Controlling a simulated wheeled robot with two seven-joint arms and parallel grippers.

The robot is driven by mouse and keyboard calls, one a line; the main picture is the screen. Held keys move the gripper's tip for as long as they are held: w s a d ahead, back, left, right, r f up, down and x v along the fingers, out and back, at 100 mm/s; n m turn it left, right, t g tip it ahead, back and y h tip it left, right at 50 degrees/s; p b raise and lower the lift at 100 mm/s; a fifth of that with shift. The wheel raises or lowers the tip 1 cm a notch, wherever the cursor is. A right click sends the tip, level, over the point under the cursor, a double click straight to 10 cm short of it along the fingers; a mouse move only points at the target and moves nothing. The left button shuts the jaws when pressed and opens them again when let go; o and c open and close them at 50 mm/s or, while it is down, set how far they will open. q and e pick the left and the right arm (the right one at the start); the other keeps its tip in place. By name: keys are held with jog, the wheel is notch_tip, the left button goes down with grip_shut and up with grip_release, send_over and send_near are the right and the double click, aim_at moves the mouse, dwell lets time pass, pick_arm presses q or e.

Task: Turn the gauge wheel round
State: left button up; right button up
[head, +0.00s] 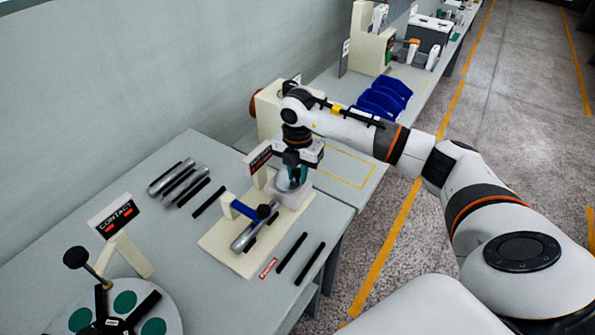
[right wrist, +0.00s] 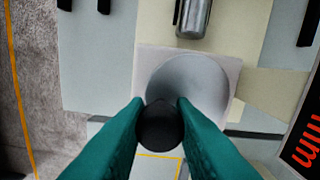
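The gauge wheel is a round pale grey disc on a white block; it shows in the right wrist view (right wrist: 190,82) and, partly covered by my gripper, in the head view (head: 283,183). A black knob (right wrist: 158,127) stands at its near edge in the right wrist view. My right gripper (head: 297,174), with green fingers, points down over the wheel. In the right wrist view its fingers (right wrist: 160,112) lie against both sides of the knob, with no clear gap. My left gripper is not in view.
A cream base plate (head: 222,252) beside the wheel bears a metal cylinder (head: 247,238) and a blue part (head: 243,209). Black bars (head: 292,252) lie at the right, metal cylinders (head: 180,180) at the left. A sign (head: 257,159) stands close behind. Blue bins (head: 382,100) are farther back.

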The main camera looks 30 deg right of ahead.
grip_shut()
jog(key=shift+m, duration=0.3)
jog(key=m, duration=0.3)
jog(key=shift+s+a+p, duration=0.2)
jog(key=shift+a+p, duration=0.15)
jog(key=shift+s+a+m, duration=0.1)
jog(key=shift+a+m, duration=0.1)
jog(key=shift+m, duration=1)
jog(key=o, duration=0.6)
grip_release()
